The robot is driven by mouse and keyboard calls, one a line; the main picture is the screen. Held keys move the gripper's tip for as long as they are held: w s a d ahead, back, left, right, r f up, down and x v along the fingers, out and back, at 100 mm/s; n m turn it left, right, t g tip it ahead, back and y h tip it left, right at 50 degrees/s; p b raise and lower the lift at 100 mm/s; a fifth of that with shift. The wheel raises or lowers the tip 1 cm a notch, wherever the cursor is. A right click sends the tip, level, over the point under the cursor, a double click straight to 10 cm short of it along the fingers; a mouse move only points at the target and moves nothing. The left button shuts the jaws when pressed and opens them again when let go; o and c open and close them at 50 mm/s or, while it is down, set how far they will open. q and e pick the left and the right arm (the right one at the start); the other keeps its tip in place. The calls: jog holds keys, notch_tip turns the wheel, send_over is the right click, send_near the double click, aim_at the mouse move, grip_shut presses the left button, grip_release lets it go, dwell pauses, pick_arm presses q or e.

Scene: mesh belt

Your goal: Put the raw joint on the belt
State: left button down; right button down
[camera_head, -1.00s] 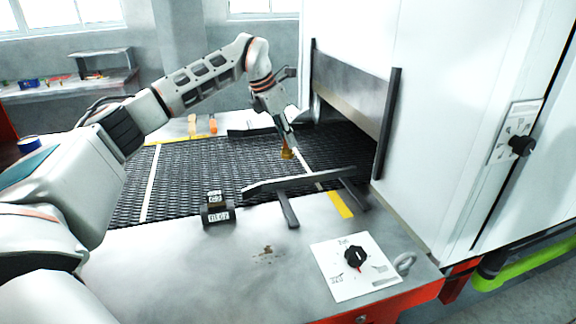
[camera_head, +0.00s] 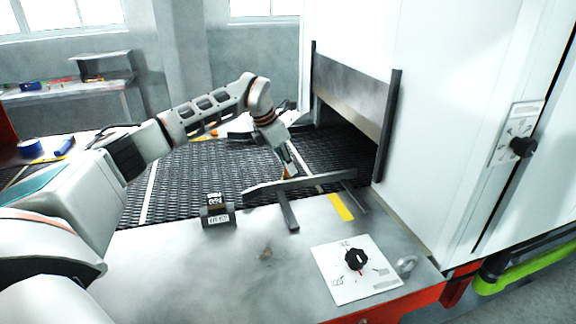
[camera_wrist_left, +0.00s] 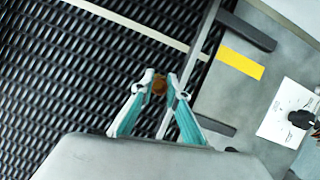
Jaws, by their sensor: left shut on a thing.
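The raw joint, a small orange-brown piece (camera_wrist_left: 159,86), sits between the fingertips of my left gripper (camera_wrist_left: 160,84) in the left wrist view. In the head view my left gripper (camera_head: 290,170) points down over the near side of the black mesh belt (camera_head: 185,178), just behind the grey guide rail. It is shut on the joint, which is mostly hidden there by the fingers and rail. The belt also fills the left of the wrist view (camera_wrist_left: 60,90). Whether the joint touches the belt I cannot tell. My right gripper is not in view.
The guide rail (camera_head: 300,184) stands along the belt's near edge, with a small black labelled block (camera_head: 216,212) left of it. The white oven housing (camera_head: 440,90) rises at the right above the belt's opening. A dial panel (camera_head: 355,268) lies in front. An orange item (camera_head: 214,133) shows behind my arm.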

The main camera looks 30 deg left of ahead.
pick_arm(q)
jog(key=c, duration=2.2)
grip_release()
jog(key=shift+f, duration=0.1)
jog(key=shift+c, duration=0.2)
jog(key=v, duration=1.2)
